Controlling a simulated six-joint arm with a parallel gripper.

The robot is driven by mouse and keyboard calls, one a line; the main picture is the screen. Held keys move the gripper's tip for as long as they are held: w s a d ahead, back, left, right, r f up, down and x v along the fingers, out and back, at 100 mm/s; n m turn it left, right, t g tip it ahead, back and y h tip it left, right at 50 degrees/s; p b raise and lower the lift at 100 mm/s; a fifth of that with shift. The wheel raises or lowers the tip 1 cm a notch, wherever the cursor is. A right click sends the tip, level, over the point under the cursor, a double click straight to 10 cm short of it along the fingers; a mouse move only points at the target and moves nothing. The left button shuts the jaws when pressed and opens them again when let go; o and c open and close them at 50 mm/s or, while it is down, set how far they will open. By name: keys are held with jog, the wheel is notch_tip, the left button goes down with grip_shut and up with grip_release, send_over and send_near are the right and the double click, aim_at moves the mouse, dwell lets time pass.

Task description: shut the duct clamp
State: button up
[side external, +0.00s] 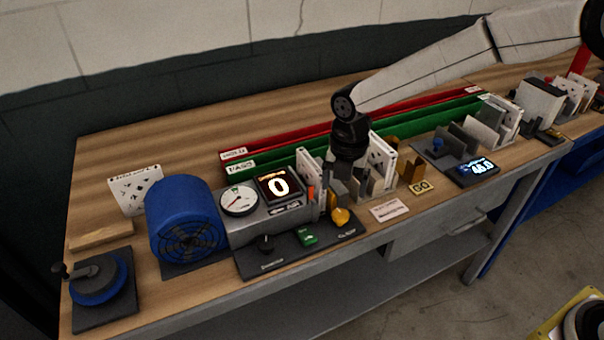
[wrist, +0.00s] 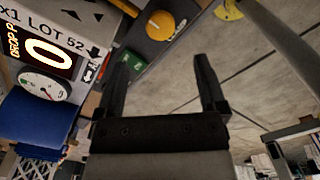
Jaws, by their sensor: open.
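A yellow-orange knob or lever (side external: 341,216) sits at the right end of the dark control strip of the grey test unit, above a small label too blurred to read surely; I take it for the clamp control. In the wrist view this yellow part (wrist: 160,25) is beyond my fingertips, near the top. My gripper (side external: 343,188) hangs down just behind and above it in the side view. Its two fingers are apart and empty in the wrist view (wrist: 164,62). Whether a finger touches the yellow part is unclear. The clamp jaws are partly hidden by my gripper.
The test unit carries a round gauge (side external: 239,200), a display reading 0 (side external: 278,185), a green button (side external: 307,237) and a black knob (side external: 265,243). A blue blower (side external: 186,220) stands left. White filter panels (side external: 383,158) crowd my gripper's right. Red and green trays lie behind.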

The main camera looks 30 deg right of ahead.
aim_at(341, 213)
jog(key=shift+f, duration=0.1)
jog(key=shift+f, duration=3.8)
jog(key=shift+c, duration=0.2)
grip_shut()
jog(key=shift+m, duration=1.5)
jog(key=shift+o, duration=0.2)
grip_release()
